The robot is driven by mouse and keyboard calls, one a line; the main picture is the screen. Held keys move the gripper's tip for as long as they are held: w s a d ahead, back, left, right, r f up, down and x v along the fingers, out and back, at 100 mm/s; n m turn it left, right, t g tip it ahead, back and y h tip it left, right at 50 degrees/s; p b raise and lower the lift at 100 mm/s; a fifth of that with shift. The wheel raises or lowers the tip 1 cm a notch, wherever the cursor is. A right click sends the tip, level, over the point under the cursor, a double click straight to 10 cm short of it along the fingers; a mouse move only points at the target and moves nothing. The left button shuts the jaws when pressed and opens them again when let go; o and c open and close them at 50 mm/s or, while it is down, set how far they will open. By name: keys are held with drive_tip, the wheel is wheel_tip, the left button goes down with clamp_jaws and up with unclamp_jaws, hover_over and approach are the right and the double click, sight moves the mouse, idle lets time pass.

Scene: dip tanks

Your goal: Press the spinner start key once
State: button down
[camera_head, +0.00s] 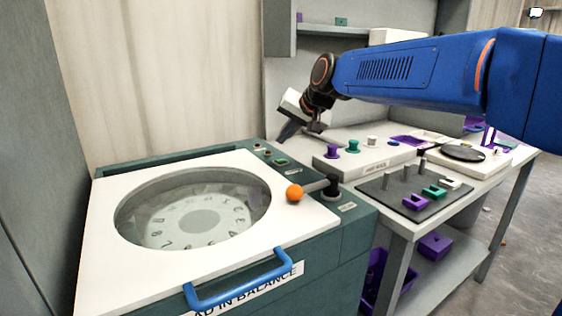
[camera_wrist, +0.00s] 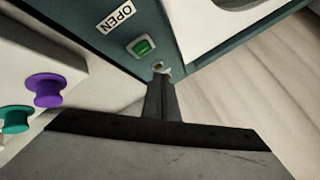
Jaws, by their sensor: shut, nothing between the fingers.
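The spinner (camera_head: 105,215) is a dark green cabinet with a white lid and a round window. Small keys sit on its rear panel: a lit green square key (camera_head: 281,161) and a small round brownish key (camera_head: 268,153). In the wrist view the green key (camera_wrist: 142,46) lies beside an OPEN label (camera_wrist: 115,17). A small round button (camera_wrist: 158,66) shows just beyond my fingertips, partly hidden by them. I cannot read which key is the start key. My gripper (camera_head: 281,138) is shut and empty, tilted down at the panel's back edge; in the wrist view (camera_wrist: 160,80) contact cannot be told.
An orange ball knob (camera_head: 294,193) and a black knob (camera_head: 332,185) stand on the spinner's right side. A blue handle (camera_head: 240,283) is at the lid's front. A white rack (camera_head: 365,163) with purple and teal knobs stands on the bench to the right.

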sight(284, 162)
drive_tip(key=shift+f, duration=1.8)
